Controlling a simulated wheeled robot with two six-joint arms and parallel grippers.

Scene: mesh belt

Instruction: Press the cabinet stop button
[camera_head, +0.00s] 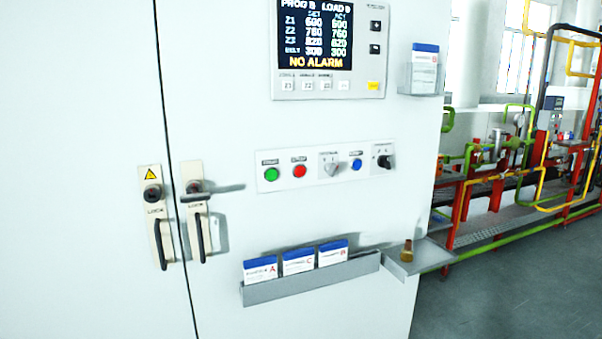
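A white cabinet (90,90) fills the left and middle of the head view. A pale control strip (315,180) is on its front, tilted slightly in the picture. The strip carries a green button (271,174), a red button (299,171) just right of it, a grey selector knob (331,169), a blue button (356,164) and a black rotary knob (384,161). The small labels above the buttons are too blurred to read. Neither of my grippers is in view, and nothing covers the buttons.
A display panel (330,88) reading "NO ALARM" is above the strip. Two door handles (160,235) are at left. A card rack (310,285) and small shelf (420,258) with a brass-coloured piece (408,252) project below. A card holder (421,78) is upper right. Pipework stands behind, right.

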